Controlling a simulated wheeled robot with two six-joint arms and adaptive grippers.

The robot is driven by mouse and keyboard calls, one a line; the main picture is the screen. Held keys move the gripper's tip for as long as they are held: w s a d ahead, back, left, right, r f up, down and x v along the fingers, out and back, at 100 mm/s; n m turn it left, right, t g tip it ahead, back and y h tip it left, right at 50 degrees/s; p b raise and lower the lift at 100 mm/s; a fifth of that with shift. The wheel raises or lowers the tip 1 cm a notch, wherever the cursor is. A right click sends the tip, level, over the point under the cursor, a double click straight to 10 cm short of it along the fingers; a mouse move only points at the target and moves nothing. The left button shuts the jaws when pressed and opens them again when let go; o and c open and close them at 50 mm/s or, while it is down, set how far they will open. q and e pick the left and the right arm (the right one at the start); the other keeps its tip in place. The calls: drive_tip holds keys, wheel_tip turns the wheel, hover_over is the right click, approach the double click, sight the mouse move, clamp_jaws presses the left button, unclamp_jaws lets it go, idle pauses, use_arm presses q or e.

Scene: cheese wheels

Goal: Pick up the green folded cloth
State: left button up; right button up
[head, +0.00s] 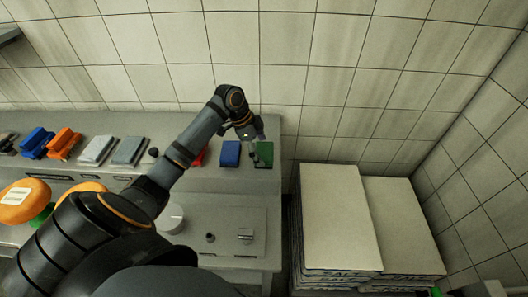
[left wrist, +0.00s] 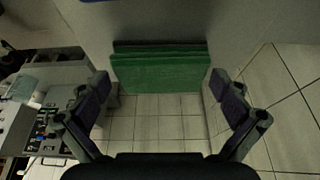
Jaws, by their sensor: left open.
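The green folded cloth (head: 264,154) lies at the right end of the grey shelf, near its edge. In the left wrist view the green folded cloth (left wrist: 160,74) shows as a layered stack with a darker strip along its far side. My left gripper (head: 259,134) is just above and behind it in the head view. In the left wrist view the fingers of my left gripper (left wrist: 160,84) are wide apart, on either side of the cloth, with nothing held between them. Whether they touch it I cannot tell. My right gripper is not in view.
A blue folded cloth (head: 230,153) lies left of the green one, and a red item (head: 199,157) is partly behind my arm. Grey cloths (head: 128,151) and an orange item (head: 63,143) lie further left. Stacked pale slabs (head: 338,215) stand right; a tiled wall is behind.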

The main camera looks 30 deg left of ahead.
use_arm(q)
drive_tip(key=shift+w+d+f, duration=0.1)
drive_tip(key=shift+d+f, duration=0.1)
drive_tip(key=shift+f, duration=0.25)
drive_tip(key=c, duration=0.7)
drive_tip(key=shift+r, duration=0.1)
